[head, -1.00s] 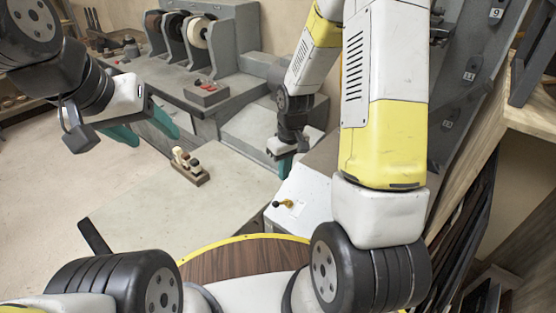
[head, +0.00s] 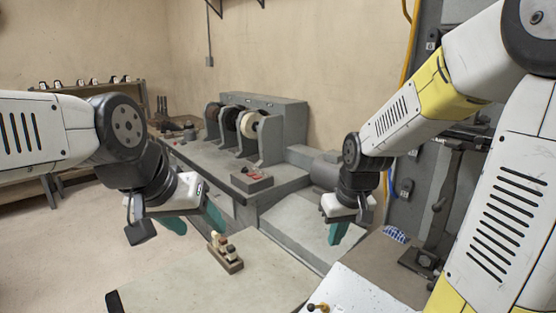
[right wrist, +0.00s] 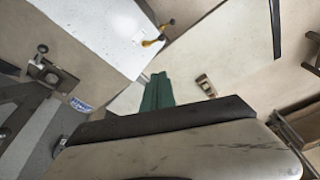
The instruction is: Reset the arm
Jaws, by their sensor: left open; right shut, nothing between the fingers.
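My left gripper (head: 190,221) is at the left of the head view, with its teal fingers apart and empty. It hangs over the left edge of the pale worktable. My right gripper (head: 338,233) is right of centre, pointing down above the far part of the table area. Its teal fingers are together with nothing between them; they also show in the right wrist view (right wrist: 157,92). Both grippers are apart from any object.
A grey machine with wheels (head: 262,135) stands behind, with a small grey box with red pieces (head: 251,180).

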